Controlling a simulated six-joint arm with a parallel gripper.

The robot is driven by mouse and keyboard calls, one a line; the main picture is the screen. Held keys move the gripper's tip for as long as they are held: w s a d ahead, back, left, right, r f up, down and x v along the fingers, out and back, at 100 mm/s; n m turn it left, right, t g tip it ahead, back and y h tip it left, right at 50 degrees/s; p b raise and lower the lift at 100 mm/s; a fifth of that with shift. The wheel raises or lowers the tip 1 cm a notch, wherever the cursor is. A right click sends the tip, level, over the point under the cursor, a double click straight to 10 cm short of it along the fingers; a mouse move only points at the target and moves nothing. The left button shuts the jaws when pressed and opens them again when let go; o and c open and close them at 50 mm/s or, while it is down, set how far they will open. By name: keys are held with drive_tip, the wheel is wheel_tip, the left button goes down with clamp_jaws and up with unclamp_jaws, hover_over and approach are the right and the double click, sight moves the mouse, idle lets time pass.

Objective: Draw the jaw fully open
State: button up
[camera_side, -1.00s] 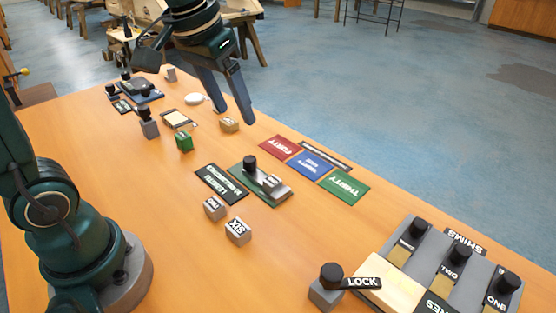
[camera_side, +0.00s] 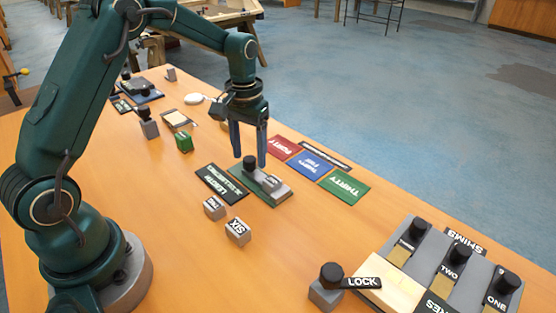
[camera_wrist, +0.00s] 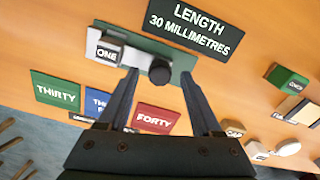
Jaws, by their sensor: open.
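The jaw device is a green base with a grey slide (camera_side: 278,193), lying in the middle of the table; it also shows in the wrist view (camera_wrist: 182,62). A black knob (camera_side: 250,162) stands at one end, and it also shows in the wrist view (camera_wrist: 159,72). A grey block marked ONE (camera_side: 272,183) sits on the device, clear in the wrist view (camera_wrist: 107,53). My gripper (camera_side: 249,158) is open and empty, pointing down at the knob. In the wrist view the knob appears between the fingertips (camera_wrist: 158,76). How far the tips are above it is unclear.
A black LENGTH 30 MILLIMETRES plate (camera_side: 221,184) lies beside the device. Red, blue and green cards (camera_side: 344,187) lie behind it. Loose blocks TWO (camera_side: 214,208) and SIX (camera_side: 238,232) stand in front. A shims rack (camera_side: 455,265) and LOCK knob (camera_side: 331,275) are at right.

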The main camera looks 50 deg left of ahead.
drive_tip(key=shift+f, duration=0.6)
clamp_jaws()
drive_tip(key=shift+r, duration=0.1)
idle(0.9)
